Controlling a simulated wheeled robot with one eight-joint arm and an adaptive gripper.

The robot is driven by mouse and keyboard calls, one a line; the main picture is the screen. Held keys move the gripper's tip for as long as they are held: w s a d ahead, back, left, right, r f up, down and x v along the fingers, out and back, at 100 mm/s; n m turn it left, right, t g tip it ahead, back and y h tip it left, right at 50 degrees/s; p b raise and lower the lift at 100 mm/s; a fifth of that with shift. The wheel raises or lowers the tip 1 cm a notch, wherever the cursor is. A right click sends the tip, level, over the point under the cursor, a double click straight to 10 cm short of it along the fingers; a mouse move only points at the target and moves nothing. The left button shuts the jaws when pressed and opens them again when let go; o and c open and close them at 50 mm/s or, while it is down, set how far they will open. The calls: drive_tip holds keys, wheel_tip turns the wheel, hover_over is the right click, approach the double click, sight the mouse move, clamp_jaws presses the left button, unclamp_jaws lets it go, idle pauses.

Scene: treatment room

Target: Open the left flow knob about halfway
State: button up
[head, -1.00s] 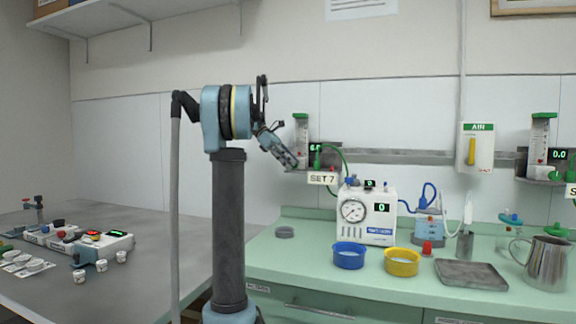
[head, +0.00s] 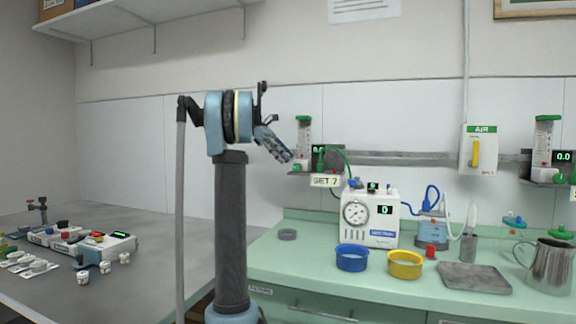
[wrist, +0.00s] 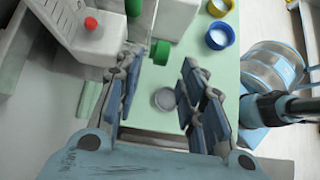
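The left flow meter (head: 303,140) is an upright tube with a green top on the wall rail, above a "SET 7" label. Its display (head: 318,150) reads 0.0.
Below stand a white gauge machine (head: 370,218), a blue bowl (head: 351,263) and a yellow bowl (head: 405,271) on the green counter (head: 300,255). A green hose (head: 347,160) runs beside the meter. A second flow meter (head: 546,140) is far right.

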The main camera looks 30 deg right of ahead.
drive_tip(key=v, duration=0.7)
drive_tip(key=shift+f, duration=0.1)
